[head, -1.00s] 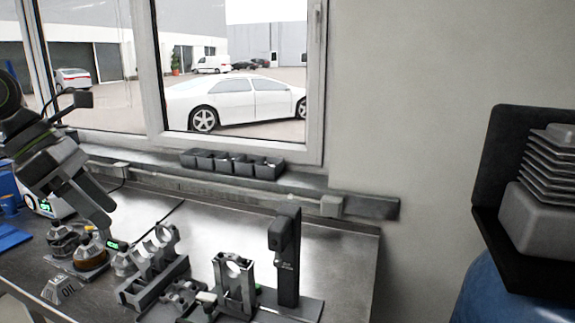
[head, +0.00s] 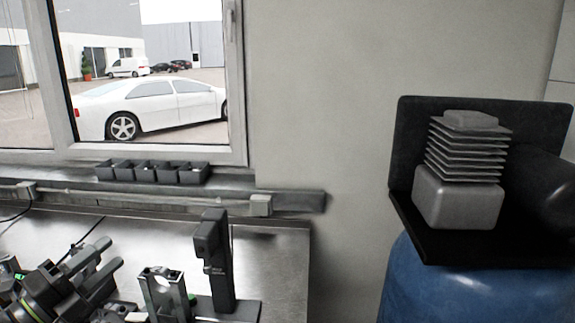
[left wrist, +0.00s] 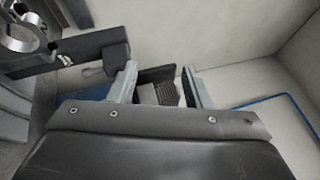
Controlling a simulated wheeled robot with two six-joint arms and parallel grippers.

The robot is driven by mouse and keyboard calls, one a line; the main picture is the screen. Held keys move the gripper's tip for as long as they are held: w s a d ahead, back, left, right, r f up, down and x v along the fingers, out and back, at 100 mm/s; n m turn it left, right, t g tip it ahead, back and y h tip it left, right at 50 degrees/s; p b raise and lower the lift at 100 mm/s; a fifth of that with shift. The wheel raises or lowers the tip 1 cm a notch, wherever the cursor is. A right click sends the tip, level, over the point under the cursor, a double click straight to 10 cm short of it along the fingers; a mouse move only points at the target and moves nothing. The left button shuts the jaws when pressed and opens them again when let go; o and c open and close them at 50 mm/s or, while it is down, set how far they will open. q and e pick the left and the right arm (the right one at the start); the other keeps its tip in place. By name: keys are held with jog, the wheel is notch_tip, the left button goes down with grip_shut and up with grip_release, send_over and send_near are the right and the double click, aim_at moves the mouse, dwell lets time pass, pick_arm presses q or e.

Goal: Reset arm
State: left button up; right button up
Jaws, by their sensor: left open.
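My left gripper (head: 112,254) is in the lower left of the head view, above the metal workbench (head: 270,262). Its two fingers point up and to the right, apart, with nothing between them. In the left wrist view the open gripper (left wrist: 161,78) also shows empty, with a finned part (left wrist: 158,94) beyond the fingertips. My left arm hides part of the bench's left side. My right gripper is not in view.
A dark upright device (head: 215,262) and a grey ring-topped stand (head: 163,292) stand right of my left gripper. Black bins (head: 152,172) line the sill. At right, a finned grey engine part (head: 458,185) rests on a black holder above a blue drum (head: 440,285).

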pick_arm(q)
jog(key=s+a+f+n+g+y, duration=0.25)
jog(key=s+f+n+y, duration=0.35)
jog(key=f+n, duration=0.45)
jog(key=s+a+f+n+g+y, duration=0.2)
jog(key=s+a+f+n+y, duration=0.1)
jog(key=f+n+y, duration=0.8)
jog(key=s+d+f+n+g+h, duration=0.2)
jog(key=s+d+f+n+g, duration=0.25)
jog(key=s, duration=0.45)
jog(key=s+d+f+n+g+h, duration=0.1)
jog(key=s+d+f+g+h, duration=0.3)
jog(key=s+f, duration=0.45)
notch_tip(320, 180, down, 30)
jog(key=a+g+y+b, duration=0.1)
jog(key=a+g+b, duration=0.15)
jog(key=b, duration=0.35)
jog(key=s+f+b, duration=0.3)
jog(key=s+f, duration=0.4)
jog(key=f, duration=0.4)
jog(key=s+d+f+g+b, duration=0.1)
jog(key=s+f+b, duration=0.2)
jog(key=s+f, duration=0.5)
notch_tip(320, 180, down, 3)
jog(key=shift+s+f, duration=0.1)
jog(key=shift+s, duration=0.15)
